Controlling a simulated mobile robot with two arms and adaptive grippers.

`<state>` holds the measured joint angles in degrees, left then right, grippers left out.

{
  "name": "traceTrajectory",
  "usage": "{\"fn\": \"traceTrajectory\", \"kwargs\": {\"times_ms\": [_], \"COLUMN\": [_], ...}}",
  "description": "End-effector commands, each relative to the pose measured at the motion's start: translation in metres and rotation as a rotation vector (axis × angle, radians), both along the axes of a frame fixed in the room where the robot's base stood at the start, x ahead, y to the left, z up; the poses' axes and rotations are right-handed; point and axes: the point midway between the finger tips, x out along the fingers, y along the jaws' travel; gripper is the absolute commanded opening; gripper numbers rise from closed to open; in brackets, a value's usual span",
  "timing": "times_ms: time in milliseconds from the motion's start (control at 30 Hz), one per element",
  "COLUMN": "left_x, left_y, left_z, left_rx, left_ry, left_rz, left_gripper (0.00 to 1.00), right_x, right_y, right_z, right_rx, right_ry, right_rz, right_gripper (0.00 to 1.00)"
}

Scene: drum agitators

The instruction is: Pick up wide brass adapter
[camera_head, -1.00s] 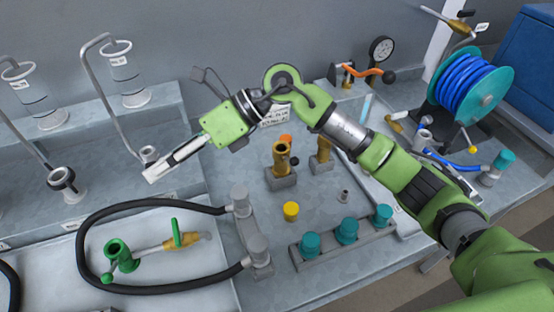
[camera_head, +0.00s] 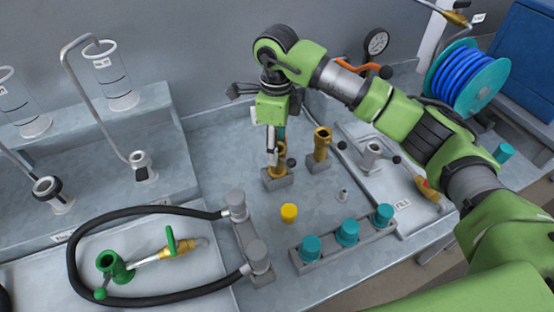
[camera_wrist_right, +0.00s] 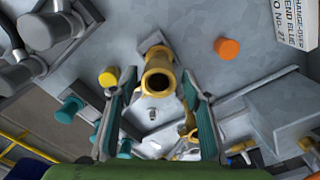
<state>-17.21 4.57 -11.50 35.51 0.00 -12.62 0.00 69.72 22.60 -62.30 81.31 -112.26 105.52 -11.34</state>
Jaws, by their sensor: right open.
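Two brass adapters stand upright in grey blocks on the bench. The left one (camera_head: 281,167) is partly hidden by my right gripper (camera_head: 273,150); the other (camera_head: 321,144) stands to its right, clear of the gripper. My right gripper points down over the left adapter. In the wrist view, that adapter's open mouth (camera_wrist_right: 160,74) lies between my two spread fingers (camera_wrist_right: 158,88), with no clear contact. The second adapter (camera_wrist_right: 188,124) appears lower there. I cannot tell surely which adapter is the wider. My left gripper is not in view.
A yellow cap (camera_head: 289,212) and a rack of teal caps (camera_head: 346,232) stand in front. A black hose (camera_head: 150,203) loops at left, beside a green valve fitting (camera_head: 115,265). An orange cap (camera_wrist_right: 226,50) is near the adapter. A blue hose reel (camera_head: 468,78) stands at right.

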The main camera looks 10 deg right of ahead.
Motion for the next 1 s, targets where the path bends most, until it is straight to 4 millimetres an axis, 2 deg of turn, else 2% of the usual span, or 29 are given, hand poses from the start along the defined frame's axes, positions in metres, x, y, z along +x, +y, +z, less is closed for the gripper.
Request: {"fn": "traceTrajectory", "kwargs": {"times_ms": [267,400,533,833,1000], "left_x": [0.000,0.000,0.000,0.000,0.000], "left_y": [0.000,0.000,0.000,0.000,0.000], "left_z": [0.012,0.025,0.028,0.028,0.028], "left_rx": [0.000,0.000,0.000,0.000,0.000], "left_ry": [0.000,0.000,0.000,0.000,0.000], "left_rz": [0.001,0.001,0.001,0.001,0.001], "left_gripper": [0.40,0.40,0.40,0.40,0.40], "right_x": [-0.002,-0.004,-0.003,-0.002,-0.002], "right_y": [-0.001,-0.003,-0.002,-0.003,-0.003], "right_z": [-0.020,-0.039,-0.056,-0.063,-0.063], "right_rx": [0.000,0.001,0.002,0.001,0.001], "right_ry": [0.004,0.004,0.002,0.000,0.000], "right_rz": [-0.001,0.000,-0.001,0.001,0.000], "right_gripper": [0.44,0.44,0.44,0.44,0.00]}}
